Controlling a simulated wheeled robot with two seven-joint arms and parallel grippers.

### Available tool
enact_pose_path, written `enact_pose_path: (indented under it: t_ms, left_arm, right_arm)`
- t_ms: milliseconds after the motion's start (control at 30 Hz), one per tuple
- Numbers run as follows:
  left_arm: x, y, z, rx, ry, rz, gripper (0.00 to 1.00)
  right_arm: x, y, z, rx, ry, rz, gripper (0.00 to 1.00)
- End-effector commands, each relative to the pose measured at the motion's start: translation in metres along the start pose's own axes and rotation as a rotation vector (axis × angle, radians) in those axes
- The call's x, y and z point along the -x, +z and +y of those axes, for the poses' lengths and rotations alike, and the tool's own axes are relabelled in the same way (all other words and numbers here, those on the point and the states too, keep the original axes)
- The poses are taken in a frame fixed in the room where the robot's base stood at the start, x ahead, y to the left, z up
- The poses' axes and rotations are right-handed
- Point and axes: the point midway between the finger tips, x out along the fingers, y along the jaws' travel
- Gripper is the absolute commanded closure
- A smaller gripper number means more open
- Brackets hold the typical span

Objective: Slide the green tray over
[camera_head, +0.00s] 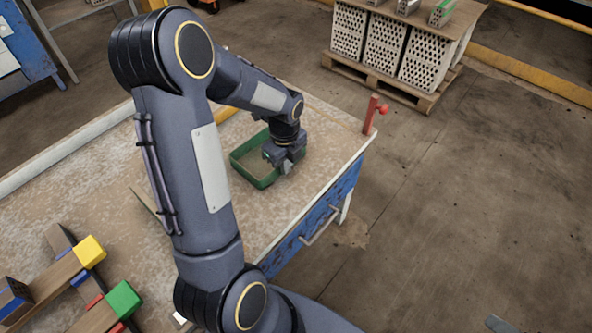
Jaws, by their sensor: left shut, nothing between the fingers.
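The green tray (239,154) is a shallow open box with low walls, on the worktable near its far right edge. My left gripper (283,166) is at the tray's right side, low over or against its right wall. Its fingers are shut and hold nothing. I cannot tell whether it touches the wall. The gripper and wrist hide the tray's right and far parts. My right gripper is out of view.
The worktable (110,190) has wooden pieces with yellow (89,251) and green blocks (123,299) at lower left. A red post (370,114) stands at the table's far right corner. A pallet (392,84) of hollow bricks (387,48) stands beyond on the floor.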

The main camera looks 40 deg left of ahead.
Motion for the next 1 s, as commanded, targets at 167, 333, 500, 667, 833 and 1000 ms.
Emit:
enact_pose_path:
  t_ms: [167,333,500,667,833,1000]
  left_arm:
    - [0.004,0.058,0.001,0.010,0.002,-0.001,1.00]
    - [0.003,0.108,0.002,0.008,0.002,-0.001,1.00]
    - [0.002,0.144,0.001,0.004,0.001,-0.001,1.00]
    - [0.001,0.157,0.001,0.000,-0.001,-0.002,1.00]
    - [0.000,0.158,0.002,0.001,0.001,-0.004,1.00]
    - [0.000,0.158,0.002,0.002,0.002,-0.005,1.00]
  right_arm:
    - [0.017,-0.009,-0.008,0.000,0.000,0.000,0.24]
    - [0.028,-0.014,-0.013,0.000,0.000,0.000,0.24]
    - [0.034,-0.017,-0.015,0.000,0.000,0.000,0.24]
    - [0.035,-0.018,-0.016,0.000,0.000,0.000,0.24]
    - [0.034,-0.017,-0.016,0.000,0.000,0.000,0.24]
    - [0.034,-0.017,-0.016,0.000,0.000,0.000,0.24]
